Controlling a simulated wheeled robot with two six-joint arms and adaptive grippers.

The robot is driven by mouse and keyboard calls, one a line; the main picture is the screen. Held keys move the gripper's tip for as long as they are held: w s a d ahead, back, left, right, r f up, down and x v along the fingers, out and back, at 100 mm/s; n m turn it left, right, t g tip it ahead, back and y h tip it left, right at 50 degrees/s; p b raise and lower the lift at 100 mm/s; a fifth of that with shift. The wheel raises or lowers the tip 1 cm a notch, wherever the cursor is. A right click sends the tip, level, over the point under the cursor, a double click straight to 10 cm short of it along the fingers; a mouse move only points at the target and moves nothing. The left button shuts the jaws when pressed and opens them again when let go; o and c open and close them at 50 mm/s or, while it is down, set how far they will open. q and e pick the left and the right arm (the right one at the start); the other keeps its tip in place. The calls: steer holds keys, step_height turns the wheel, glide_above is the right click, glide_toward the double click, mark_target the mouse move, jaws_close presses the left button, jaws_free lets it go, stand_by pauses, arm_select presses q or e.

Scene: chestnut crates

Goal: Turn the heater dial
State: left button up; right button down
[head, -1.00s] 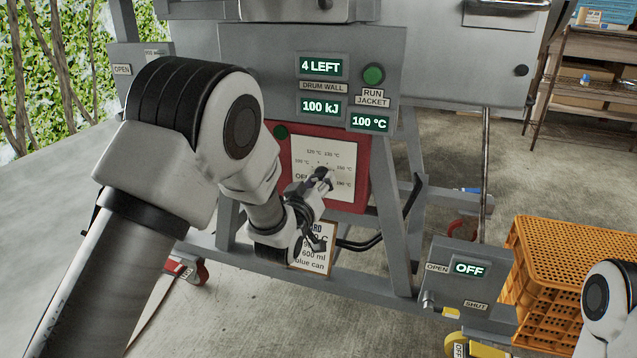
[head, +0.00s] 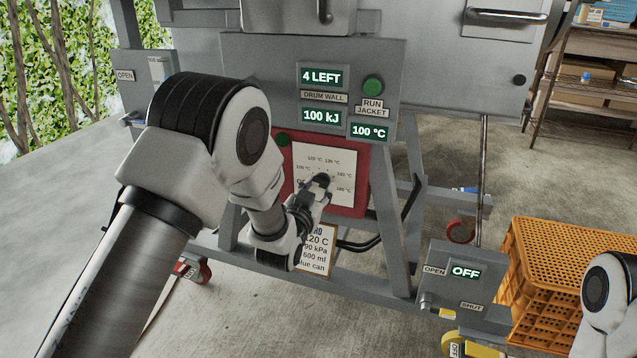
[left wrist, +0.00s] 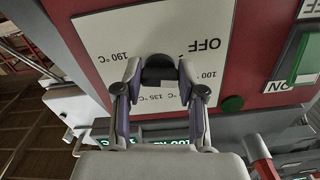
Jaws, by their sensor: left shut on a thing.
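The heater dial (head: 321,181) is a dark knob on a white scale plate (head: 343,163) with temperature marks and OFF, set in a red panel (head: 361,196). In the left wrist view the black dial (left wrist: 158,70) sits between my left gripper's (left wrist: 160,80) fingertips, which are shut on it from both sides. In the head view my left gripper (head: 318,188) reaches the dial from below left and covers part of the scale. Which mark the dial points to cannot be told. My right gripper is out of view; only part of my right arm shows at the right edge.
Above the dial, displays (head: 321,77) read 4 LEFT, 100 kJ and 100 °C, beside a green button (head: 373,86). A small box (head: 466,271) reads OFF at lower right. An orange crate (head: 562,235) stands right of it. A notice (head: 318,250) hangs below the red panel.

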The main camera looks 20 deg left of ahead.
arm_select(q)
steer(key=m+p, duration=0.1)
steer(key=m, duration=0.1)
steer(key=m+p, duration=0.1)
steer(key=m, duration=0.2)
steer(key=shift+a+r+m, duration=0.15)
steer(key=shift+m, duration=0.15)
steer(key=m+p, duration=0.2)
steer(key=m, duration=0.3)
steer(key=shift+m, duration=0.4)
steer(key=o, duration=1.1)
steer(key=shift+o, duration=0.2)
steer(key=s, duration=1.2)
steer(key=shift+a, duration=0.25)
